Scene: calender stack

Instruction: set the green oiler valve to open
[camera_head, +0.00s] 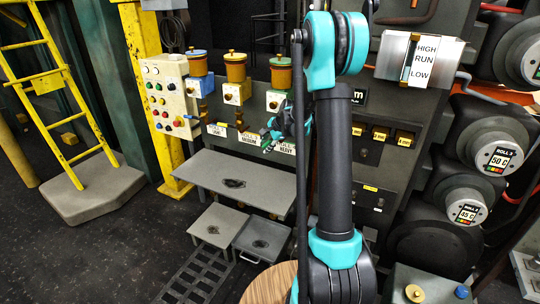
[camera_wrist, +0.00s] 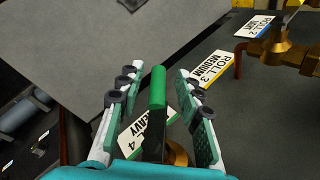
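The green oiler (camera_head: 281,75) is the rightmost of three amber oilers on the machine front, with a green cap. Its valve lever, with a green grip (camera_wrist: 158,88) on a dark arm, shows in the wrist view above a brass fitting (camera_wrist: 177,154). My gripper (camera_wrist: 157,77) is open, one finger on each side of the green grip, with visible gaps on both sides. In the head view my gripper (camera_head: 271,137) is below the green oiler, partly hidden by my arm. The green-edged ROLL 4 HEAVY tag (camera_wrist: 150,130) is partly covered by the lever. I cannot tell the valve's setting.
The yellow oiler (camera_head: 236,77) and blue oiler (camera_head: 197,73) stand to the left. Their tags, ROLL 3 MEDIUM (camera_wrist: 212,68) and ROLL 2 LIGHT (camera_wrist: 256,27), and another brass valve (camera_wrist: 283,50) are near my fingers. A grey shelf (camera_head: 216,177) lies below.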

